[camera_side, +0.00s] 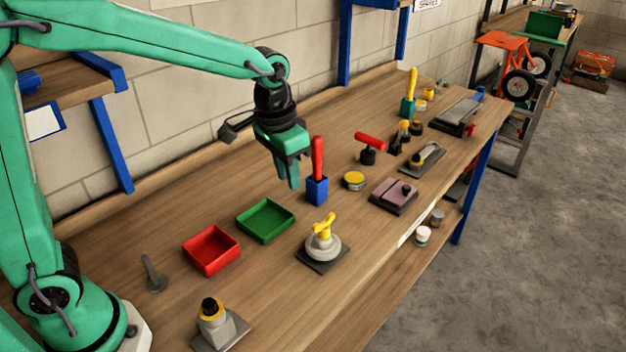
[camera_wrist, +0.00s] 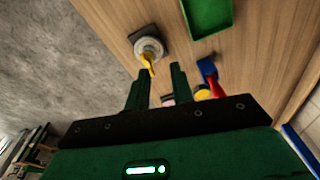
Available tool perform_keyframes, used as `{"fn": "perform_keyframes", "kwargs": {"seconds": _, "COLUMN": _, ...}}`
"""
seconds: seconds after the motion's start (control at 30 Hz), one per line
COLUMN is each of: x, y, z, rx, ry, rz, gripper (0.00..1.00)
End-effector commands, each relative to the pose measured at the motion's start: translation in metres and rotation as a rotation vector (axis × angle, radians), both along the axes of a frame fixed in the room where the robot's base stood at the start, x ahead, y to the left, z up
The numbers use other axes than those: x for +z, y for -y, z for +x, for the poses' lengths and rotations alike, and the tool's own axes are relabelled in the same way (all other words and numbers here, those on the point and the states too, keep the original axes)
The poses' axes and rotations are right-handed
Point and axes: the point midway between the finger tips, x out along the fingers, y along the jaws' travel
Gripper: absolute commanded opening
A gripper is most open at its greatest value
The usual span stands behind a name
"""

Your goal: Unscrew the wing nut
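The yellow wing nut (camera_side: 323,224) sits on top of a round pale grey fixture (camera_side: 322,247) on a dark square plate, near the front edge of the bench. In the wrist view the wing nut (camera_wrist: 147,62) shows beyond my fingertips, a little left of the gap between them. My gripper (camera_side: 288,178) hangs above the bench, up and to the left of the wing nut, and does not touch it. In the wrist view the fingers of my gripper (camera_wrist: 158,76) are apart with nothing between them.
A blue holder (camera_side: 317,190) with a red-handled tool stands close to my gripper. A green tray (camera_side: 266,237) and a red tray (camera_side: 192,262) lie left of the fixture. A yellow-topped tin (camera_side: 354,180) and several tools stand further right. Bench surface around the fixture is clear.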

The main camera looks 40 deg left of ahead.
Motion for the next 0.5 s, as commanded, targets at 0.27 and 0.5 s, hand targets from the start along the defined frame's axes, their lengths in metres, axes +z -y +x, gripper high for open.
{"fn": "perform_keyframes", "kwargs": {"seconds": 0.27, "x": -0.044, "y": 0.032, "z": 0.034, "rx": -0.051, "ry": -0.084, "rz": 0.021, "gripper": 0.24}}
{"fn": "perform_keyframes", "kwargs": {"seconds": 0.5, "x": -0.067, "y": 0.048, "z": 0.047, "rx": -0.075, "ry": -0.123, "rz": 0.033, "gripper": 0.24}}
